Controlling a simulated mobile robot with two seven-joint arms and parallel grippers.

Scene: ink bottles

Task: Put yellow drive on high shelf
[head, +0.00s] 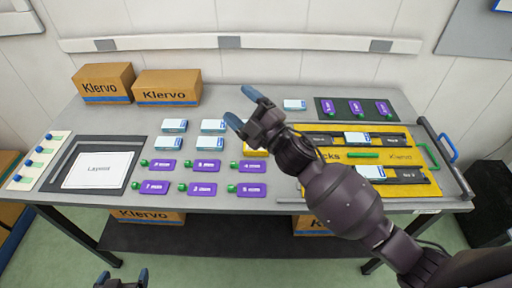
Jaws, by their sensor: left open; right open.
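A yellow drive (255,151) lies on the grey table near its middle, partly hidden behind my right gripper. My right gripper (241,107) is open and empty, held over the table; its fingers point to the upper left. My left gripper (123,277) is open and empty at the bottom edge, in front of the table. A yellow board (400,207) on the right bears two dark racks, one farther back (390,139) and one nearer (408,176). Each has a blue-and-white drive on it. No shelf marked as high is readable.
Several blue-and-white drives (213,126) and purple tags (204,189) cover the table middle. Klervo boxes (167,87) stand at the back left. A layout sheet (98,170) lies on the left. A dark mat with purple tags (328,106) lies at the back right.

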